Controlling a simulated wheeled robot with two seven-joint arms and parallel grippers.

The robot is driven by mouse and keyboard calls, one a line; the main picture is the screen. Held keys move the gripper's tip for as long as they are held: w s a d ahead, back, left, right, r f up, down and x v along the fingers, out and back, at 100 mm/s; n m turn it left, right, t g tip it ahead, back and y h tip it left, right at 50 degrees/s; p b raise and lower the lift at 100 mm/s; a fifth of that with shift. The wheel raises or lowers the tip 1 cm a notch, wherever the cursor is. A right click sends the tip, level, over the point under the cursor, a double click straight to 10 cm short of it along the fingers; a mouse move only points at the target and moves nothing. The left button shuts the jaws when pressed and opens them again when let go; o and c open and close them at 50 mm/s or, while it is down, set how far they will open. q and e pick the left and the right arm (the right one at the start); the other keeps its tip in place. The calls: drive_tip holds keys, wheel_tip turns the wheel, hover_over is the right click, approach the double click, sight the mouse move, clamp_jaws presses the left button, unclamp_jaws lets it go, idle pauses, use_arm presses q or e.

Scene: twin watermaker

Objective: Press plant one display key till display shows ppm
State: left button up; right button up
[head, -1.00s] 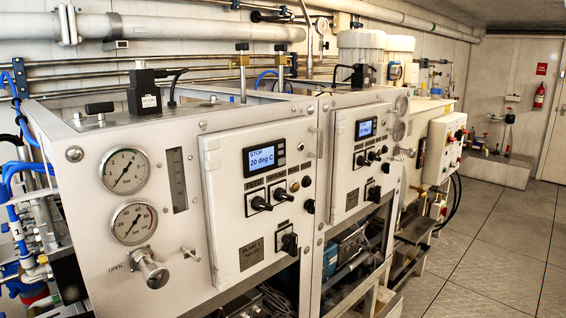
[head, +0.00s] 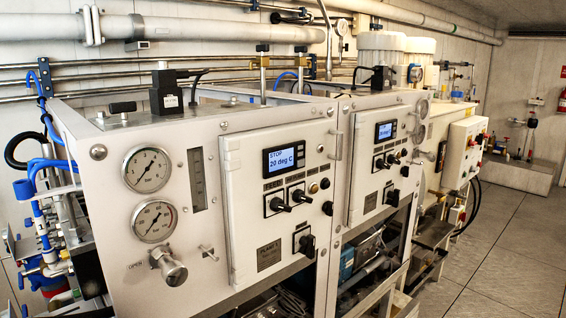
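The nearer cabinet has a white control panel (head: 245,195) with a lit blue display (head: 284,158). It reads "STOP" and "20 deg C". A small column of keys (head: 301,155) sits at the display's right edge, too small to make out singly. A name plate (head: 269,254) low on this panel seems to read "PLANT" with a number I cannot read surely. A second panel farther right has a similar lit display (head: 386,130), its text too small to read. Neither gripper shows in the head view.
Black switches (head: 278,204) and a dark round button (head: 327,208) stick out below the nearer display. Two gauges (head: 147,169) and a valve knob (head: 173,270) are on the left face. A latch (head: 334,145) projects beside the panel. Open floor (head: 510,240) lies at right.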

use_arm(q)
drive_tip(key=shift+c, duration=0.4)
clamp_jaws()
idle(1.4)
